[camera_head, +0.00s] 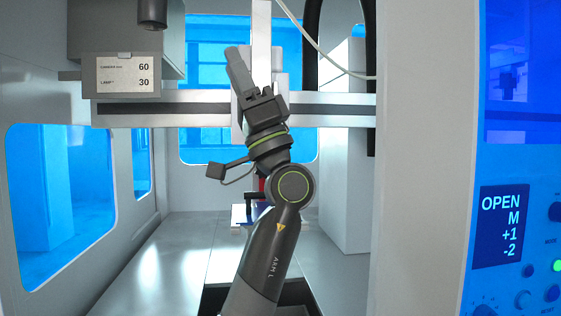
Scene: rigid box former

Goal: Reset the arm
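My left arm, marked "ARM L", rises from the bottom middle into the machine. Its gripper (240,75) points up and slightly left, in front of the horizontal rail. Its fingers overlap in this view, so the gap between them cannot be made out. I see nothing held in it. My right gripper is out of view.
A grey unit (127,45) with a "60 / 30" label hangs at upper left. A grey rail (330,107) crosses behind the arm. A control panel (502,228) reading "OPEN M +1 -2" is at right. The floor (150,265) at left is clear.

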